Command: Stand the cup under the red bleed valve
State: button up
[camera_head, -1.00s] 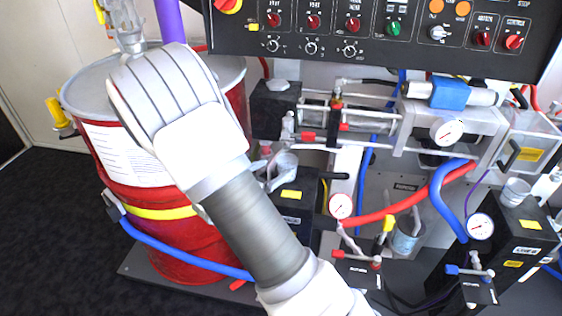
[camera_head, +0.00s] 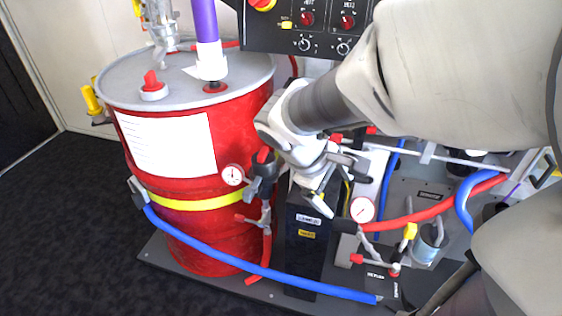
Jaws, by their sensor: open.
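My gripper (camera_head: 328,182) is open, with its fingers pointing down beside the top of the black box (camera_head: 303,238), right of the red drum. A grey cup-like piece that stood on that box earlier is hidden by my gripper, and I cannot tell whether it is between the fingers. A grey container (camera_head: 430,244) with upright pieces in it stands at the lower right. Several valves have red handles. One red-handled valve (camera_head: 358,259) sits low beneath a round gauge (camera_head: 362,209); I cannot tell whether it is the bleed valve.
The red drum (camera_head: 225,130) stands left, with a red-handled fitting (camera_head: 265,155) near my gripper. A blue hose (camera_head: 215,252) crosses in front and a red hose (camera_head: 420,215) runs right. A black control panel (camera_head: 300,22) overhangs the back. My arm covers much of the right side.

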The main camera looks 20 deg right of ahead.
jog(key=s+a+r+m+t+y, duration=0.4)
jog(key=s+a+r+m+y, duration=0.2)
jog(key=a, duration=0.3)
jog(key=shift+s+r+m, duration=0.5)
jog(key=shift+r, duration=0.3)
jog(key=shift+a+r, duration=0.1)
notch_tip(320, 180, up, 18)
jog(key=p, duration=1.8)
jog(key=shift+r+p, duration=0.2)
jog(key=shift+p, duration=0.1)
jog(key=shift+a, duration=0.1)
